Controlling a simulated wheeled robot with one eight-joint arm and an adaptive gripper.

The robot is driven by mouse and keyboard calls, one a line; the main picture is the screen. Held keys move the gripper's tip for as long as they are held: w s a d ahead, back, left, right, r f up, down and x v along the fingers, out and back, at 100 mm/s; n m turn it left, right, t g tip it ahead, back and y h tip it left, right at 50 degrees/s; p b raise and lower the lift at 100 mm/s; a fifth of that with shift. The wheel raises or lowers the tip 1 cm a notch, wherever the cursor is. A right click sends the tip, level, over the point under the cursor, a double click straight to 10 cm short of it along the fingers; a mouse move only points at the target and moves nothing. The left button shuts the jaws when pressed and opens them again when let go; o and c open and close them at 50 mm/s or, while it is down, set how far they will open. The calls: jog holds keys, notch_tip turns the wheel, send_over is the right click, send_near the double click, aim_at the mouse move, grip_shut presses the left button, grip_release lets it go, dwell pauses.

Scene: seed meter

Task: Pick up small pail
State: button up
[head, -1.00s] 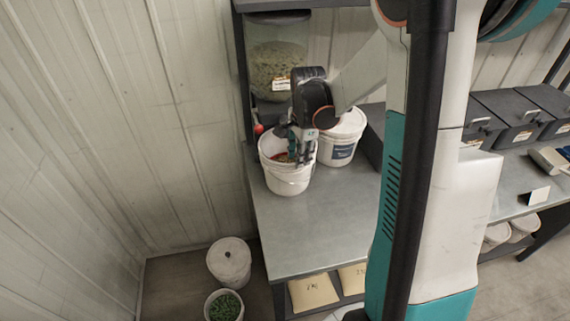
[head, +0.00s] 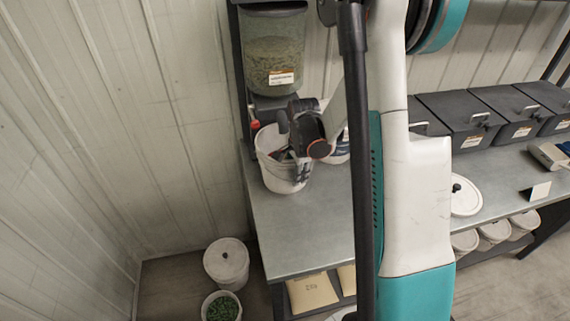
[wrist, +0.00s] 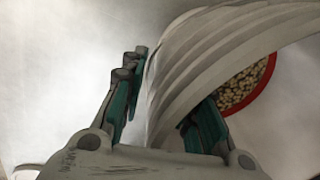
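The small pail (head: 281,174) is white and stands on the grey bench below the seed dispenser. My gripper (head: 296,160) is at its right rim in the head view. In the wrist view the ribbed white pail rim (wrist: 190,75) runs between the two fingers of my gripper (wrist: 170,90). The fingers lean inward and look shut on the rim, though the right finger is partly hidden behind it. A red-rimmed round opening with pale seeds (wrist: 248,85) shows beyond the rim.
The seed dispenser (head: 272,50) stands behind the pail. Another white pail is mostly hidden behind my arm. Dark lidded bins (head: 462,118) and a white lid (head: 465,196) are at the right. Two pails stand on the floor, one lidded (head: 226,262). The bench front (head: 305,235) is clear.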

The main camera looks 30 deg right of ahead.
grip_shut()
jog(key=shift+r, duration=0.15)
